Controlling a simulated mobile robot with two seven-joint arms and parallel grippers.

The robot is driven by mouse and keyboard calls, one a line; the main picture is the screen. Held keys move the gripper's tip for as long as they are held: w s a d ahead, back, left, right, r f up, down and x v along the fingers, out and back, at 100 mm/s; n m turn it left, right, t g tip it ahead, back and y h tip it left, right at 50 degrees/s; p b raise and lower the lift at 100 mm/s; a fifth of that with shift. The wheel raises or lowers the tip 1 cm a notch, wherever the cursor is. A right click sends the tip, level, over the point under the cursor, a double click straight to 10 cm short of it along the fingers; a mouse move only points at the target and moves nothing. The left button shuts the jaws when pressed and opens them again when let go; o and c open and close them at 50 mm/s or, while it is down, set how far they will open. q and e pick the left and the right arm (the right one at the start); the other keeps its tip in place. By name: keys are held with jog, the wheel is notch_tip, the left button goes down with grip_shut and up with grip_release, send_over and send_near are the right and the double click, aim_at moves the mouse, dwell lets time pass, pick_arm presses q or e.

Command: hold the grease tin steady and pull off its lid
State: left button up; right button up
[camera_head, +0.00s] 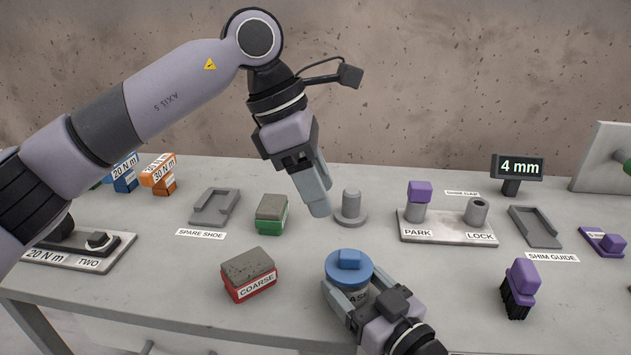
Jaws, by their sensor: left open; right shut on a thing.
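The grease tin (357,296) stands near the front of the slab, with dark lettering partly hidden on its side. Its blue lid (341,274), with a raised square blue knob (349,258), sits on top. My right gripper (345,300) comes from the front right, with its fingers shut around the tin's body below the lid. My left gripper (318,202) hangs above the slab, behind and to the left of the tin, apart from the lid. It is open and empty, pointing down; the gap between its fingers is hard to see.
A red COARSE block (250,283) lies left of the tin, and a green-based block (271,214) behind it. A grey peg (350,206) stands close by my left gripper. The PARK and LOCK plate (440,227) and a purple brush (520,285) are to the right.

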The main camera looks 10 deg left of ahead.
aim_at(349, 253)
pick_arm(q)
jog(key=x, duration=1.2)
jog(key=shift+c, duration=0.3)
jog(key=shift+r, duration=0.1)
grip_shut()
